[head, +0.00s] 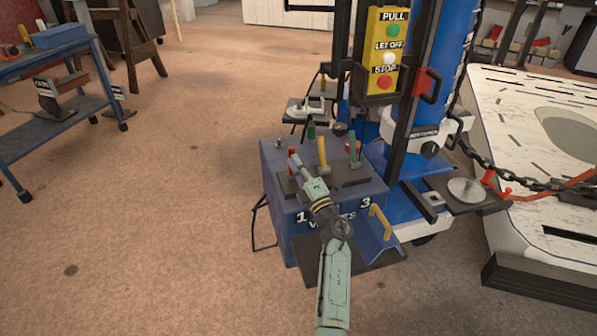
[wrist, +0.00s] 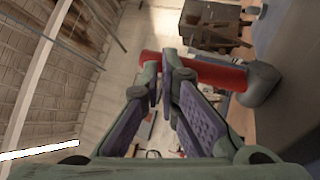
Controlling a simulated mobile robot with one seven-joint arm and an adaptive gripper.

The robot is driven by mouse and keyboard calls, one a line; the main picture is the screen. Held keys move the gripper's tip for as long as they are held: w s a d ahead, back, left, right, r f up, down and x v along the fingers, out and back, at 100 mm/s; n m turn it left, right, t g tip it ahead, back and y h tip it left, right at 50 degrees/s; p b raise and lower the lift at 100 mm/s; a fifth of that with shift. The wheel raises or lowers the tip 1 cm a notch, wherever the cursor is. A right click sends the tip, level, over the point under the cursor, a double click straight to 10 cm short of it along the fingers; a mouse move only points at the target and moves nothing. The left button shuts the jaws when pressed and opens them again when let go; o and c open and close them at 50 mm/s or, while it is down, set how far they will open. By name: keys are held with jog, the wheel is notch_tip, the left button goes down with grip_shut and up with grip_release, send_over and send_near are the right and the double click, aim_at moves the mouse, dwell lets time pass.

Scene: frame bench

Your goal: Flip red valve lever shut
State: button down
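The red valve lever (head: 291,152) stands up at the left of the lever row on the blue valve box (head: 283,222). In the wrist view the red lever (wrist: 215,72) is a thick red bar ending in a grey rounded hub (wrist: 260,84). My gripper (head: 296,160) is close to the red lever in the head view. In the wrist view its fingertips (wrist: 163,78) are drawn together, with nothing seen between them. They overlap the lever's free end; I cannot tell whether they touch it.
A yellow lever (head: 322,153) and a green lever (head: 353,150) stand to the right on the same box. A blue column with a yellow button panel (head: 385,55) rises behind. A chain (head: 520,183) hangs at right.

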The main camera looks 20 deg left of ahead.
aim_at(293, 152)
jog(key=shift+w+a+r+b, duration=0.25)
jog(key=shift+w+a+b, duration=0.4)
jog(key=shift+w, duration=0.25)
jog(key=shift+w+a+r+b, duration=0.2)
jog(key=shift+w+a+b, duration=0.35)
jog(key=shift+w, duration=0.35)
jog(key=shift+r, duration=0.15)
